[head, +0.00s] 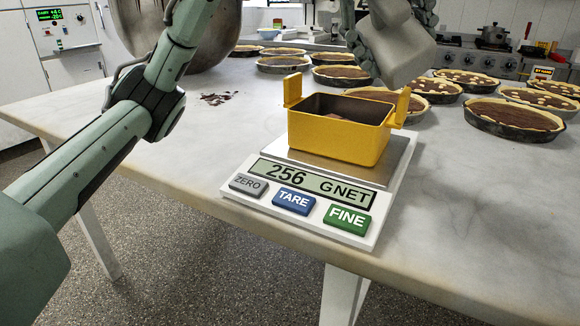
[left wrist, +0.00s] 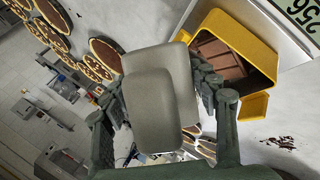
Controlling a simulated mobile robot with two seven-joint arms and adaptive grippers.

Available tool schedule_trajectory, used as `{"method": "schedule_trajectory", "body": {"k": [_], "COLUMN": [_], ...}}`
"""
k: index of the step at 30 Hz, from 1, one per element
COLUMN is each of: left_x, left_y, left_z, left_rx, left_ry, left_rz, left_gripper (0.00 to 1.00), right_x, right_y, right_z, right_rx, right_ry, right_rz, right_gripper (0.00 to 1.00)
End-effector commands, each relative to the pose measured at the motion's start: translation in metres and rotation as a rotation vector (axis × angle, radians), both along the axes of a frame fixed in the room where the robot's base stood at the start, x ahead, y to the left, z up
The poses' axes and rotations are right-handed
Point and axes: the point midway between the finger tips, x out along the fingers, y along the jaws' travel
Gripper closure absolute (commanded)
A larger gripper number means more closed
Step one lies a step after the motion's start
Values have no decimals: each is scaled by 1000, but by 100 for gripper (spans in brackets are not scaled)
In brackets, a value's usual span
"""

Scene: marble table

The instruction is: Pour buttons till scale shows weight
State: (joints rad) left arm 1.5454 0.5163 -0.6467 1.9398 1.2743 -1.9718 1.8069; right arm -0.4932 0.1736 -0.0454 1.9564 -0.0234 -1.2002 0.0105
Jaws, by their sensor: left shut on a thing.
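The scale (head: 230,205) stands at the table's front edge, its display (head: 320,180) reading 256 G NET. On its plate sits a yellow two-handled box (head: 335,140) with brown pieces inside; in the left wrist view the box (left wrist: 255,45) shows flat brown chocolate-like blocks (left wrist: 215,58). My left gripper (head: 390,35) is shut on a pale grey rounded container (head: 397,52), one finger on each side. It holds the container above and behind the box, apart from it. In the left wrist view the container (left wrist: 160,110) hides its own contents. My right gripper is not in view.
Several chocolate tarts (head: 512,118) in dark tins cover the back and right of the table (head: 480,215). A large metal bowl (head: 215,35) is behind my left arm. Brown shavings (head: 217,98) lie left of the box. The right front is clear.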

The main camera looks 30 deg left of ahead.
Motion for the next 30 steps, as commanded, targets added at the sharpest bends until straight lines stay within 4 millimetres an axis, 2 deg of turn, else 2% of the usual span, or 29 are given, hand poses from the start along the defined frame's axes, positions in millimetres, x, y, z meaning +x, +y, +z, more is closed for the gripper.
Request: {"method": "schedule_trajectory", "body": {"k": [30], "left_x": [1], "left_y": [1], "left_z": [1], "left_rx": [-36], "left_ry": [19], "left_rz": [0], "left_gripper": [75], "right_x": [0], "right_y": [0], "right_z": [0], "right_rx": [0], "right_ry": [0], "right_rz": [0], "right_gripper": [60]}}
